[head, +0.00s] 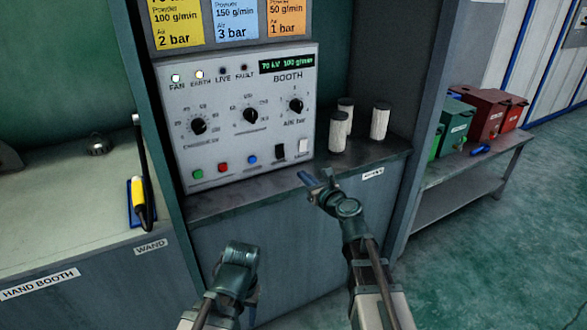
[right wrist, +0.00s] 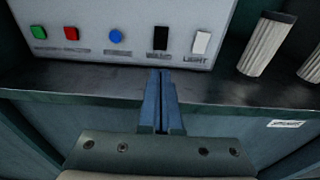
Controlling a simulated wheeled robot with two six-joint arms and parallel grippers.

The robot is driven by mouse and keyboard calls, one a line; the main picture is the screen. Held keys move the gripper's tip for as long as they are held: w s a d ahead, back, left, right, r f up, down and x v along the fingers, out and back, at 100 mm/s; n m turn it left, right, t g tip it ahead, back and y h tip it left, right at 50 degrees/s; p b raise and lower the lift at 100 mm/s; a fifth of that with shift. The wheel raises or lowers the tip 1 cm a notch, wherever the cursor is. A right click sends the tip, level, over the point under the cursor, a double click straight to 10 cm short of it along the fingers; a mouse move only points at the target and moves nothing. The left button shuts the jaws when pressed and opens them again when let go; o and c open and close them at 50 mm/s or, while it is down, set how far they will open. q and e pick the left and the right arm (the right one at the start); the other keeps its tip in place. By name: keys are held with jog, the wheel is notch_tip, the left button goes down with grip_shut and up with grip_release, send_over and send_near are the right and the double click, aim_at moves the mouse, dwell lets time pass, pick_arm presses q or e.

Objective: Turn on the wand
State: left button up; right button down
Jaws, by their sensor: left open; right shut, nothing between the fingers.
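The grey control panel (head: 240,130) labelled BOOTH stands on a dark ledge. Its black rocker switch (head: 280,152), apparently labelled WAND, sits low on the right; it also shows in the right wrist view (right wrist: 160,38). The yellow-handled wand (head: 138,195) stands upright in a blue holder on the left bench. My right gripper (head: 309,180) is shut and empty, its blue fingers (right wrist: 159,75) just below and in front of the black switch, seemingly not touching it. My left gripper (head: 240,250) is open, lower and further left, in front of the cabinet; its fingers are hard to see.
A white LIGHT switch (head: 303,147) is right of the black one; blue (head: 252,160), red (head: 223,167) and green (head: 198,174) buttons are to its left. The FAN and EARTH lamps glow; LIVE and FAULT look dark. Pale ribbed cylinders (head: 380,122) stand on the ledge's right.

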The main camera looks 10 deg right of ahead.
aim_at(281, 157)
jog(key=b+x, duration=0.1)
jog(key=x, duration=1.2)
jog(key=shift+w+a+b, duration=0.1)
jog(key=shift+w+b, duration=0.05)
jog(key=shift+b, duration=0.15)
jog(key=shift+w+a+f, duration=0.1)
jog(key=shift+w+f, duration=0.05)
jog(key=shift+w, duration=0.1)
jog(key=shift+s, duration=0.1)
jog(key=s+d+b, duration=0.1)
jog(key=s+d, duration=0.1)
jog(key=s, duration=0.4)
jog(key=s+d+f+b, duration=0.1)
jog(key=s+d, duration=0.1)
jog(key=s, duration=0.5)
jog(key=shift+d+f, duration=0.3)
jog(key=shift+d, duration=0.05)
